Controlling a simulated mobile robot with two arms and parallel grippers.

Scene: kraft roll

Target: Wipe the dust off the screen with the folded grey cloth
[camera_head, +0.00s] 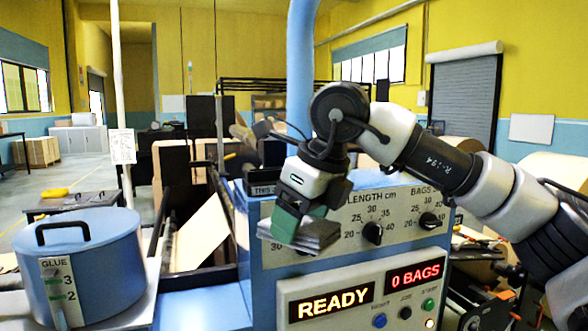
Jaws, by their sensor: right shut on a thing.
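The folded grey cloth (316,240) is held in my right gripper (300,218), whose fingers are shut on its upper part. The cloth hangs in front of the blue machine's dial panel, above the display, and covers part of the left dial's scale. I cannot tell whether it touches the panel. The screen (331,303) is in the pale lower panel and reads READY in lit letters; a second display (415,275) beside it reads 0 BAGS. I cannot make out dust on either. My left gripper is not in view.
A blue glue pot (95,255) with a lid handle stands at the left. Dials (372,233) stick out of the panel right of the cloth, and small buttons (405,312) sit under the displays. A blue post (301,70) rises behind my right gripper.

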